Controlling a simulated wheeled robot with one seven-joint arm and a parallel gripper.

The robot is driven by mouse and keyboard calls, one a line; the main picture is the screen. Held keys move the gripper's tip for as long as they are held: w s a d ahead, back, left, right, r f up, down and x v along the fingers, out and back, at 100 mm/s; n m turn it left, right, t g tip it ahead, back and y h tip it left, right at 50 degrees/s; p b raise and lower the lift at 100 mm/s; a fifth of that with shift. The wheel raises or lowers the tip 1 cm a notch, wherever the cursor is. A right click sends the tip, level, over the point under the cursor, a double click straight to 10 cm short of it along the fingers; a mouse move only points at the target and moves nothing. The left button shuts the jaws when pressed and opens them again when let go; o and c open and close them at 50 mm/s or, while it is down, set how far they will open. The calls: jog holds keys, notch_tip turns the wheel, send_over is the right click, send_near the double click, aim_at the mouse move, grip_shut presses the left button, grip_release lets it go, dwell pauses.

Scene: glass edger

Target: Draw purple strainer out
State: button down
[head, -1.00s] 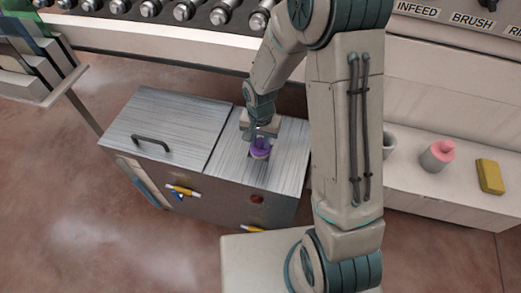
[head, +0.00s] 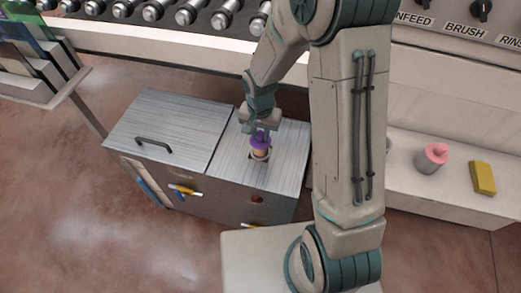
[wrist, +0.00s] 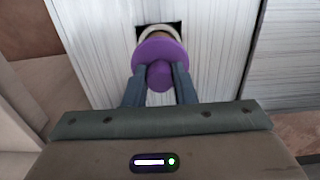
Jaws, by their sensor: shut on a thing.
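The purple strainer (head: 261,141) has a purple top with a knob and a tan and pale body below it. It stands upright at a dark square opening (head: 258,160) in the metal cabinet top. My gripper (head: 260,133) is above it, shut on its purple knob. In the wrist view the purple strainer (wrist: 159,57) shows its round purple flange and knob, with my gripper's fingers (wrist: 159,80) on both sides of the knob. A pale ring and part of the dark opening show behind the flange. I cannot tell whether the lower end is still inside the opening.
The brushed metal cabinet (head: 287,148) has a lid with a black handle (head: 153,144) on its left half. A grey cup with a pink top (head: 432,158) and a yellow block (head: 482,178) stand on the ledge at right. Rollers (head: 187,12) run along the back.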

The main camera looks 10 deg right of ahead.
jog(key=shift+r+p, duration=0.8)
jog(key=shift+r, duration=0.55)
jog(key=shift+r+p, duration=1.3)
jog(key=shift+r, duration=0.7)
